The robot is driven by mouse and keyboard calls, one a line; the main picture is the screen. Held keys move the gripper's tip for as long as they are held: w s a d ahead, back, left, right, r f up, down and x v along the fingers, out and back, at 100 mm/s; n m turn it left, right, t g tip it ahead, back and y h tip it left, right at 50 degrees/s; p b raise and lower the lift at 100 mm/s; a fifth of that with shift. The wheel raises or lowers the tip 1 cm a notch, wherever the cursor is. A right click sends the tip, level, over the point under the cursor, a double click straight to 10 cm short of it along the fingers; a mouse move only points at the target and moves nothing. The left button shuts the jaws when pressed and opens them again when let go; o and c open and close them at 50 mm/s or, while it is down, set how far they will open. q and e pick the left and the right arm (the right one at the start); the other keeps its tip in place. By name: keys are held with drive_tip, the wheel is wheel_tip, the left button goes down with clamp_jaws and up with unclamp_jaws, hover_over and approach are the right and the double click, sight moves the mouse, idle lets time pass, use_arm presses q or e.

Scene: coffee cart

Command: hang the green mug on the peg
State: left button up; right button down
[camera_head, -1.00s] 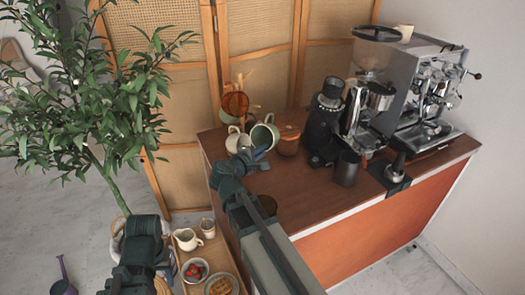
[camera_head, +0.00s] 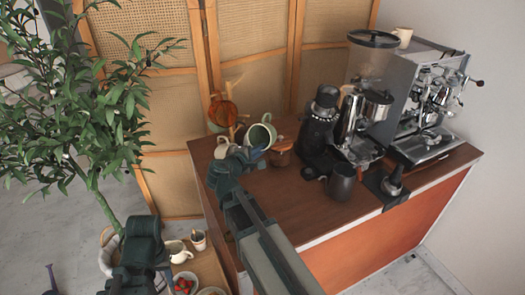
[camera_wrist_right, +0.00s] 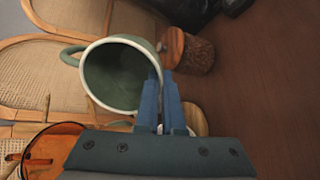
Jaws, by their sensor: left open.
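The green mug (camera_head: 259,134) is a pale green cup with a white rim, tilted with its opening toward the camera. My right gripper (camera_head: 254,154) is shut on its rim. In the right wrist view the blue fingers (camera_wrist_right: 161,108) pinch the wall of the mug (camera_wrist_right: 110,75), whose handle points left. The mug seems to be held above the counter. Just left of it stands a wooden peg stand (camera_head: 233,128) with an amber mug (camera_head: 222,112) on it; its free peg is hard to make out. My left gripper (camera_head: 143,242) is low at left, open, its fingertips not clear.
A wood-lidded jar (camera_head: 281,152) stands right of the green mug, then a black grinder (camera_head: 317,130) and dark pitcher (camera_head: 342,183). A white mug (camera_head: 222,147) sits left. The counter front (camera_head: 290,205) is clear. A leafy plant (camera_head: 85,110) stands at left.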

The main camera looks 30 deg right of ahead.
drive_tip(key=w+a+f+b, duration=0.2)
drive_tip(key=w+a, duration=0.2)
drive_tip(key=w, duration=0.3)
drive_tip(key=shift+w+a, duration=0.15)
drive_tip(key=shift+a, duration=0.2)
idle(0.5)
idle(0.4)
drive_tip(key=c, duration=1)
unclamp_jaws()
drive_tip(key=shift+o, duration=0.2)
drive_tip(key=shift+a, duration=0.1)
drive_tip(key=p+v, duration=0.3)
drive_tip(key=v, duration=1)
drive_tip(key=shift+s+a+p, duration=0.25)
drive_tip(key=shift+s+p, duration=0.05)
drive_tip(key=shift+p, duration=0.1)
